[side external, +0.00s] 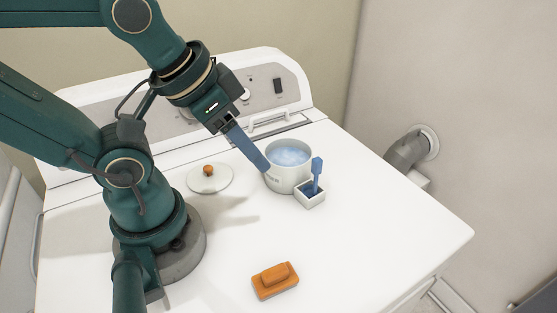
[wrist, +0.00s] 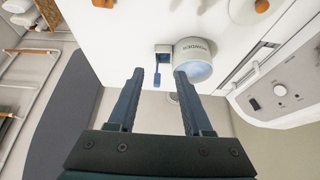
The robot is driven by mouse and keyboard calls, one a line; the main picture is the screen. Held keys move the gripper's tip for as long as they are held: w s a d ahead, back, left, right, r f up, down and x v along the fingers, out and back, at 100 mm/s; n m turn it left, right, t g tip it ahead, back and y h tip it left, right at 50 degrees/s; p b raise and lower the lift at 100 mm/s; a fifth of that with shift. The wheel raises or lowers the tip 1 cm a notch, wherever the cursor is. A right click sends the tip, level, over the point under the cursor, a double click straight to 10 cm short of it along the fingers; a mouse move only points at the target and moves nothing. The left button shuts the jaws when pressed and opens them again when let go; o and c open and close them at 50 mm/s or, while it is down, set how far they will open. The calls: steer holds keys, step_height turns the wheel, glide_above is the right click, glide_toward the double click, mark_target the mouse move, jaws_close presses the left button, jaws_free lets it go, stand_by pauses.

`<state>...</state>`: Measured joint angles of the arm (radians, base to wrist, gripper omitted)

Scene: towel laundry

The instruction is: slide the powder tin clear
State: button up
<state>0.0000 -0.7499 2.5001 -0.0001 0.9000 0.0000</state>
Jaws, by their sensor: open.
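The powder tin (side external: 283,181) is a round white pot, open at the top, with pale blue powder inside. It stands upright on the washer top. The wrist view shows the tin (wrist: 193,46) with the word POWDER on its side. My gripper (side external: 264,167) reaches down to the tin's left side in the side view, its fingers overlapping there. In the wrist view my gripper (wrist: 159,74) is open with nothing between its fingers; the right fingertip overlaps the tin's edge. I cannot tell whether it touches.
A small white square holder (side external: 312,197) with a blue scoop (side external: 317,171) stands close at the tin's front right. A white lid with an orange knob (side external: 209,171) lies left of the tin. An orange block (side external: 275,281) lies near the front. The right washer top (side external: 400,225) is clear.

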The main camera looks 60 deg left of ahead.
jaws_close()
steer(key=w+a+r+n+g, duration=0.1)
steer(key=w+a+r+n, duration=0.1)
steer(key=w+r+n, duration=0.4)
steer(key=w+a+f+n+g, duration=0.35)
steer(key=w+a+n, duration=0.25)
steer(key=a+n, duration=0.5)
steer(key=shift+n+g, duration=0.6)
steer(key=shift+g, duration=0.05)
steer(key=a+f, duration=0.2)
steer(key=f, duration=0.2)
steer(key=a+f, duration=0.1)
steer(key=f, duration=0.4)
steer(key=a+f, duration=0.2)
steer(key=f, duration=0.3)
steer(key=shift+a, duration=0.3)
steer(key=d, duration=0.3)
steer(key=shift+w+f, duration=0.1)
steer(key=shift+f, duration=0.2)
steer(key=shift+d, duration=0.5)
